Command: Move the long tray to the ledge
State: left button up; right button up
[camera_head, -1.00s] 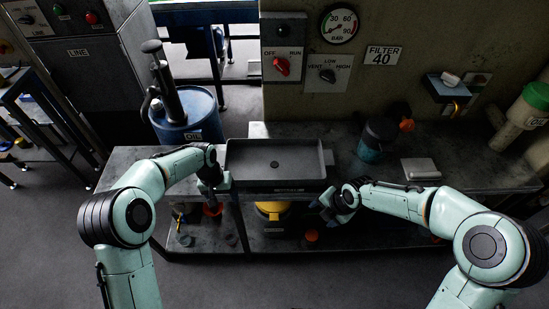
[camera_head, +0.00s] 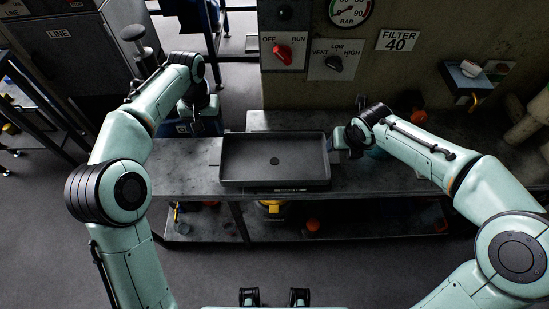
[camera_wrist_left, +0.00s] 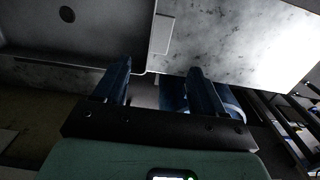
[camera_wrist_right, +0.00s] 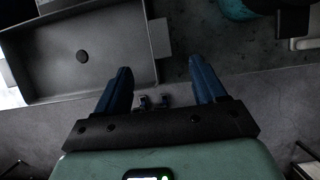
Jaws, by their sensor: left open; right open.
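The long tray (camera_head: 232,176) is a dark grey, shallow rectangular tray with a round dark spot in its floor. It lies flat on the grey bench, with a small tab at each end. A ledge (camera_head: 292,121) runs along the wall behind it. My left gripper (camera_head: 202,112) is open, off the tray's left end and partly hidden by its arm; its wrist view (camera_wrist_left: 160,85) shows the tray tab beyond empty fingers. My right gripper (camera_head: 345,138) is open beside the tray's right end; its wrist view (camera_wrist_right: 162,82) shows nothing between the fingers.
The bench (camera_head: 385,178) is clear to the right of the tray, partly under my right arm. A control panel with a red knob (camera_head: 283,52) and a gauge (camera_head: 348,10) is on the wall behind. Orange and yellow items stand on the lower shelf (camera_head: 345,232).

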aim_at(216, 154)
pick_arm(q)
notch_tip(216, 154, down, 13)
jog(key=shift+f, duration=0.1)
pick_arm(e)
jog(key=x, duration=1.3)
jog(key=shift+f, duration=0.1)
pick_arm(q)
grip_shut()
pick_arm(e)
grip_shut()
pick_arm(q)
jog(key=shift+w, duration=0.1)
